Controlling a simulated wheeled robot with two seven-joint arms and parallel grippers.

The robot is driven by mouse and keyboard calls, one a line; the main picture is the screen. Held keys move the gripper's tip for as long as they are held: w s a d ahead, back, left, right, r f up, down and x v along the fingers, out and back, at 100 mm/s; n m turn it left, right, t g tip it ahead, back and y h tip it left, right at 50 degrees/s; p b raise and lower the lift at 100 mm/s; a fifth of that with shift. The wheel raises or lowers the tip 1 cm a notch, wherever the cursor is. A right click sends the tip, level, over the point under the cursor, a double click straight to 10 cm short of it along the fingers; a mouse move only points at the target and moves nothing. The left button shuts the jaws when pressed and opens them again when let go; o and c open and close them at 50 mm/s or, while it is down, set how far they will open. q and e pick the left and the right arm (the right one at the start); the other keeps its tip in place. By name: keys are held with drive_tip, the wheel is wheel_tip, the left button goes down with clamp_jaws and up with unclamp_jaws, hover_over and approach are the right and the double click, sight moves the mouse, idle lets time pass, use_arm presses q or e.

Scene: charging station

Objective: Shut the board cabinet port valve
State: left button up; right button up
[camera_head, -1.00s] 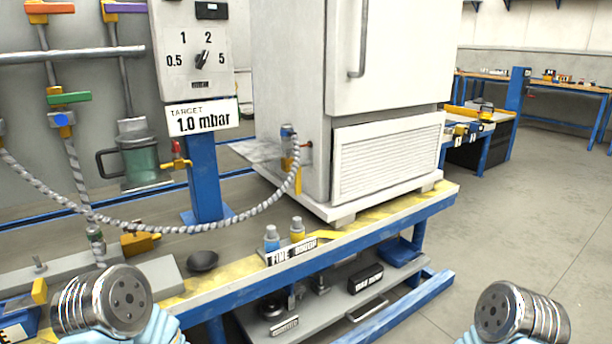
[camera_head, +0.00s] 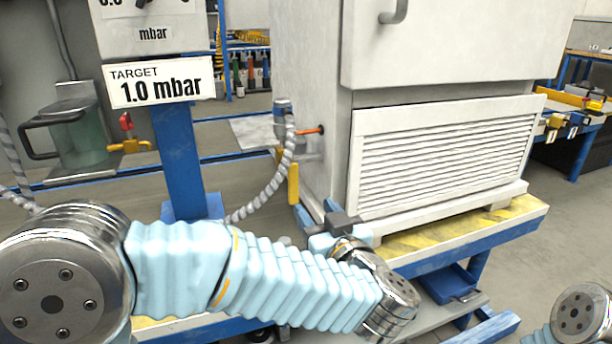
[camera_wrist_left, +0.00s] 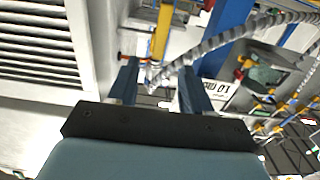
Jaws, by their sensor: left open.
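The port valve (camera_head: 283,150) is on the left side of the white cabinet (camera_head: 305,75), with a braided hose (camera_head: 287,165) joined to it. Its yellow lever (camera_head: 293,183) hangs downward in the head view. My left gripper (camera_head: 318,213) is open and empty, just below and to the right of the lever. In the left wrist view the yellow lever (camera_wrist_left: 161,35) shows beyond the gap between my open fingers (camera_wrist_left: 158,85), and I see no contact. The hose (camera_wrist_left: 215,42) passes close to the fingertips. My right gripper is out of view; only part of my right arm shows.
The cabinet's louvred panel (camera_head: 440,150) is close to the right of my left gripper. A blue post with a "TARGET 1.0 mbar" sign (camera_head: 158,82) stands to the left. A red-and-yellow valve (camera_head: 128,140) and a green-tinted vessel (camera_head: 78,130) are farther left.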

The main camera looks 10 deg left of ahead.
sight(294, 182)
use_arm(q)
drive_tip(key=x, duration=1.3)
drive_tip(key=shift+a, duration=0.15)
clamp_jaws()
